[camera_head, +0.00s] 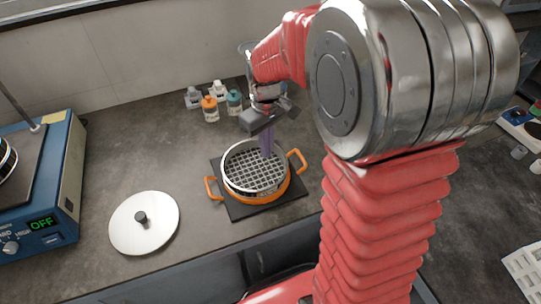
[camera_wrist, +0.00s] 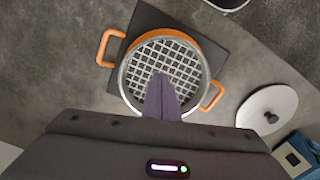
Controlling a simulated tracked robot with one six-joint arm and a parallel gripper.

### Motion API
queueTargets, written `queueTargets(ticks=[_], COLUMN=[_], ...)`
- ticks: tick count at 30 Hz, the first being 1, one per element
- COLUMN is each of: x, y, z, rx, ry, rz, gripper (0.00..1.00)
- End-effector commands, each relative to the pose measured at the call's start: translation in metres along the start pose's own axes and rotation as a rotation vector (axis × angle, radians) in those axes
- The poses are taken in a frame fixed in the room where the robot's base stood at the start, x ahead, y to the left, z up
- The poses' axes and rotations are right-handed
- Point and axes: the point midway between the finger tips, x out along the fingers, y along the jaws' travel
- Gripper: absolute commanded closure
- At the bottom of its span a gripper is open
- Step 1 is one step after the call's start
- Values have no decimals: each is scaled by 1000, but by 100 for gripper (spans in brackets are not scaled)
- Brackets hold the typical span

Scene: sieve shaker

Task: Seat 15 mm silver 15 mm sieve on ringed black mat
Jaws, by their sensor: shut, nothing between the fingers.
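The silver sieve (camera_head: 250,172) with a coarse square mesh sits on top of an orange two-handled pan (camera_head: 272,196), which stands on the square black mat (camera_head: 236,209). Any ring on the mat is hidden under the pan. In the wrist view the sieve (camera_wrist: 186,64) lies slightly off-centre over the pan, with more orange showing at its upper edge. My gripper (camera_head: 267,155) points down over the far right part of the sieve, its purple fingers shut and empty. I cannot tell whether the fingertips touch the mesh.
A white lid with a dark knob (camera_head: 146,222) lies left of the mat. A blue device (camera_head: 60,205) reading OFF stands at the far left. Several small bottles (camera_head: 210,108) stand behind, near the wall. The counter between lid and bottles is clear.

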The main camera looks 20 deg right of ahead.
Motion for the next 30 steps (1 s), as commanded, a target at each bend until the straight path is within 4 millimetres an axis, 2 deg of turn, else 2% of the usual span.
queueTargets(ticks=[12, 21, 30], x=[58, 90, 89], y=[0, 0, 0], z=[1, 1, 30], rx=[0, 0, 1], ry=[-4, -3, 0], rz=[-2, -1, 0], gripper=[100, 100, 100])
